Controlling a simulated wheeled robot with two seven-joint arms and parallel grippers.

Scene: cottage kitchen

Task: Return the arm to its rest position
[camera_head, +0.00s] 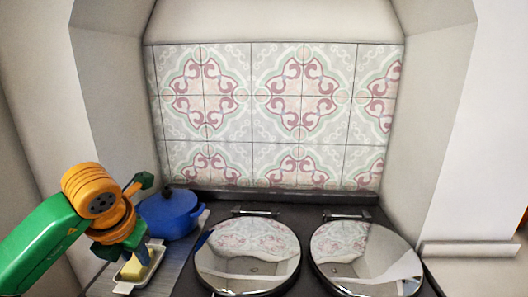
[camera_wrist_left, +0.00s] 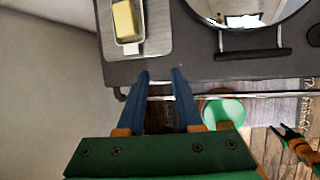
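My left arm comes in from the left in the head view. Its gripper (camera_head: 142,250) points down, in front of the butter dish from there, and hides part of it. In the left wrist view the two blue fingers of the left gripper (camera_wrist_left: 160,74) are apart with nothing between them. They lie over the front edge of the stove top, clear of the dish. My right gripper (camera_wrist_left: 283,131) shows small at the lower right of the left wrist view; its finger state is unclear. It is not in the head view.
A yellow butter block (camera_wrist_left: 123,20) sits in a white dish (camera_wrist_left: 140,22) on a grey board (camera_wrist_left: 159,40). A blue lidded pot (camera_head: 170,214) stands behind. Two round shiny hob lids (camera_head: 247,262) (camera_head: 366,262) fill the middle and right. A rail (camera_wrist_left: 255,96) runs along the stove front.

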